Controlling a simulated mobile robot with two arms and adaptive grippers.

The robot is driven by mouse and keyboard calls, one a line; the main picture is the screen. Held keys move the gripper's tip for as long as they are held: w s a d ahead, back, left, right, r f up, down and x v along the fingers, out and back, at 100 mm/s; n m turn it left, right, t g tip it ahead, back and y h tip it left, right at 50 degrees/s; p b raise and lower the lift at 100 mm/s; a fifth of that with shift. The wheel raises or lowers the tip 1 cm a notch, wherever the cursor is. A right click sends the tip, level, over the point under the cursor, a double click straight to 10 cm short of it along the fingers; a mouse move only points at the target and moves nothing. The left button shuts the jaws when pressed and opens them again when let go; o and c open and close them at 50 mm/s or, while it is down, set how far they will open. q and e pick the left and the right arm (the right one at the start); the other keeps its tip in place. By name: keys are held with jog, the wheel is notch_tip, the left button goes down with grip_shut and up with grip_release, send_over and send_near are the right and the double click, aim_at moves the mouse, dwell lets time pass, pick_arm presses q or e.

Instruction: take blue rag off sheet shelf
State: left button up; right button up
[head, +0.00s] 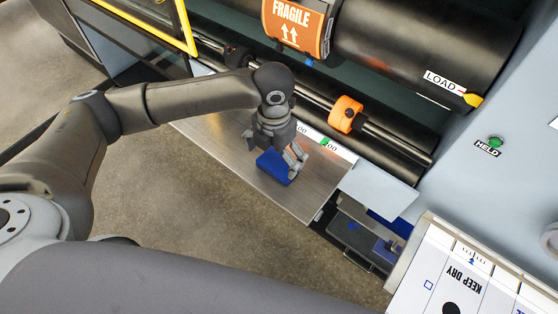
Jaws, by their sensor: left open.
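The blue rag (274,166) lies on the grey metal sheet shelf (222,142) at the front of the printer. My left gripper (275,163) is directly over the rag, pointing down, with its fingers spread on either side of it. The left gripper is open. The upper part of the rag is hidden behind the gripper, and I cannot tell whether the fingers touch it. My right gripper is not in view.
Above the shelf are a roller bar with an orange collar (345,113) and a large black cylinder (425,45). A white KEEP DRY box (450,275) stands at the lower right. A yellow-framed panel (187,28) is at the upper left. Open floor lies below the shelf.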

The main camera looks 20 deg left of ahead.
aim_at(276, 165)
pick_arm(q)
notch_tip(276, 165, down, 3)
jog(key=shift+d+f, duration=0.1)
jog(key=shift+f, duration=0.1)
jog(key=c, duration=0.7)
jog(key=shift+c, duration=0.4)
jog(key=shift+r, duration=0.15)
